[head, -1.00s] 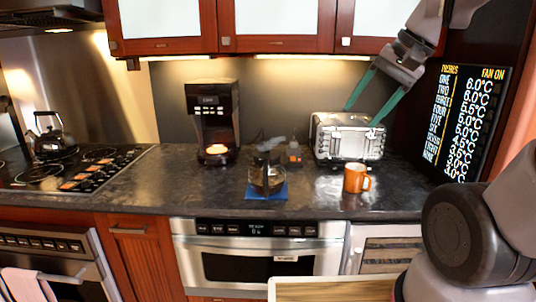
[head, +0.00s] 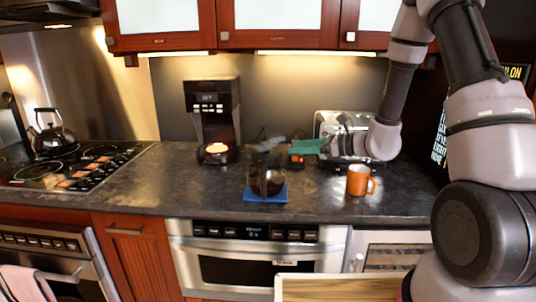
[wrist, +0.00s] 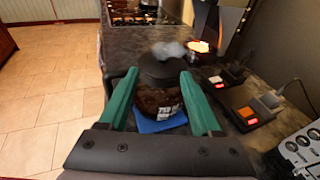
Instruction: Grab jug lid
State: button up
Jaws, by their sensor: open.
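The glass jug (head: 266,180) with dark contents stands on a blue mat (head: 252,194) on the counter. Its dark round lid (wrist: 165,68) is on top in the wrist view, where the jug (wrist: 158,103) shows below it. My gripper (head: 303,147) is to the right of the jug in the head view, with its green fingers pointing left toward it. In the wrist view the fingers are apart, one on each side of the lid's near edge, with nothing held. I cannot tell whether they touch the lid.
An orange mug (head: 359,181) stands right of the jug, in front of the silver toaster (head: 330,123). A coffee maker (head: 213,115) is behind left. Small black devices (wrist: 254,110) lie right of the jug. The counter left of the jug is clear.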

aim_at(271, 153)
jog(key=shift+m+t, duration=0.3)
jog(key=x, duration=1.1)
jog(key=shift+w+d+f, duration=0.15)
jog(key=shift+w+f, duration=0.05)
jog(key=shift+f, duration=0.2)
grip_shut()
